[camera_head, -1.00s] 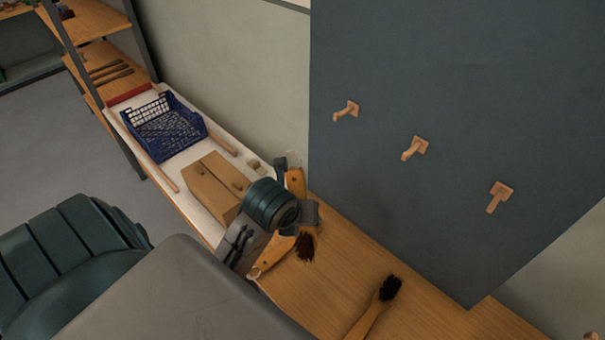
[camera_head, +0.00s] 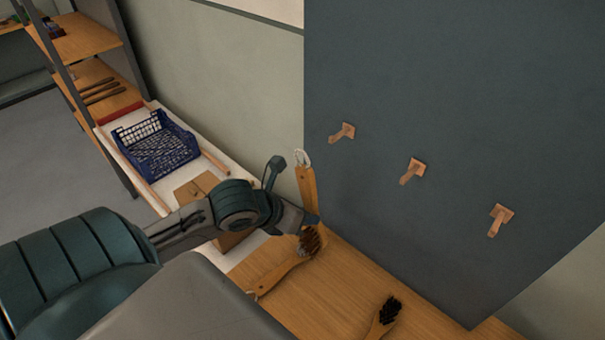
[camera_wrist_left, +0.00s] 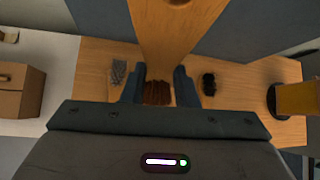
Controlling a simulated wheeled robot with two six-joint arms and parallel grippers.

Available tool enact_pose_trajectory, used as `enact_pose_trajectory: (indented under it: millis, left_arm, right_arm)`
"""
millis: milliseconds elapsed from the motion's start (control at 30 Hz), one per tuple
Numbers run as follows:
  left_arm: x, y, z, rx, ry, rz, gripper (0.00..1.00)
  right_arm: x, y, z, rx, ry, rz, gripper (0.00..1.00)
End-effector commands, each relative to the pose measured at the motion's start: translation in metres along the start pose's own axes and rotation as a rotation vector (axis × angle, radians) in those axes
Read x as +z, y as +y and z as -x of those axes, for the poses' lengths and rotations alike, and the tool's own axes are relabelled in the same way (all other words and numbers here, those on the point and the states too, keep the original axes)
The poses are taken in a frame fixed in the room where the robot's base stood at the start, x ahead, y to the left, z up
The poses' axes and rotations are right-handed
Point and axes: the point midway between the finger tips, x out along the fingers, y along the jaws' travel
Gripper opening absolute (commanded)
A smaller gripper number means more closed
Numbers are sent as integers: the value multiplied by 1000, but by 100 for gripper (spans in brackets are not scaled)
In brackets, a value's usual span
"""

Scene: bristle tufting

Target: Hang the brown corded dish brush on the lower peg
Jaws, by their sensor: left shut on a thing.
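My left gripper (camera_head: 311,218) is shut on an upright brush with a wooden handle (camera_head: 307,188). A pale cord loop (camera_head: 302,158) tops the handle. In the left wrist view the handle (camera_wrist_left: 178,35) rises towards the camera, and reddish-brown bristles (camera_wrist_left: 158,93) show between the fingers. In the head view bristles just below the gripper overlap a lying brush, so I cannot tell whose they are. Three wooden pegs stick out of the dark board: left (camera_head: 342,132), middle (camera_head: 412,171) and right (camera_head: 501,219). The right one is lowest in the picture. The held brush is left of them, off every peg.
A wooden-handled brush (camera_head: 275,276) lies on the wooden table (camera_head: 345,290) below the gripper. A black-bristled brush (camera_head: 388,313) lies nearer the front. A blue basket (camera_head: 155,145) and a brown box (camera_head: 195,190) stand at left. The board's face around the pegs is clear.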

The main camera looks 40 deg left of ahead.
Motion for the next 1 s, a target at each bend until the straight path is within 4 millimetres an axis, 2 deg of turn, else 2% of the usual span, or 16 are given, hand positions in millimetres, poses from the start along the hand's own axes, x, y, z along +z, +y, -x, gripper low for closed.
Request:
enact_pose_trajectory:
  millis: [367,1000]
  left_arm:
    - [12,1,-20,-1,-3,1,3]
    - [41,2,-54,-1,-2,3,3]
  right_arm:
    - [3,1,-29,3,0,1,36]
    - [3,0,-30,2,0,1,36]
